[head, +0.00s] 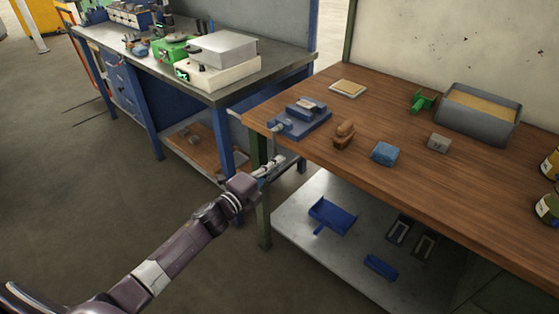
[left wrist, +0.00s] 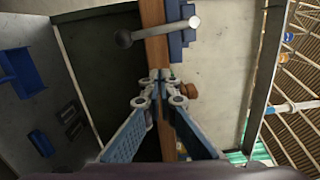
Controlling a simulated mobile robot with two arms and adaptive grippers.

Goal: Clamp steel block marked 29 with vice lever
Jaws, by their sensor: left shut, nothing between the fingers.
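The blue vice (head: 310,122) is at the left end of the wooden bench, with a small grey block (head: 310,104) at its jaws. I cannot read a number on that block. The vice lever (left wrist: 158,31) is a grey bar with knobbed ends, sticking out past the bench edge in the left wrist view; the blue vice (left wrist: 175,12) is behind it. My left gripper (head: 277,162) is below the bench edge, near the lever. In the left wrist view its fingertips (left wrist: 160,78) are together, empty and apart from the lever. My right gripper is not in view.
On the wooden bench (head: 470,185) are a brown brush (head: 344,134), a blue cloth (head: 384,153), another grey block (head: 439,142) and a grey bin (head: 478,117). A lower shelf (head: 300,235) holds a blue dustpan (head: 333,213). A metal workbench (head: 215,85) stands to the left.

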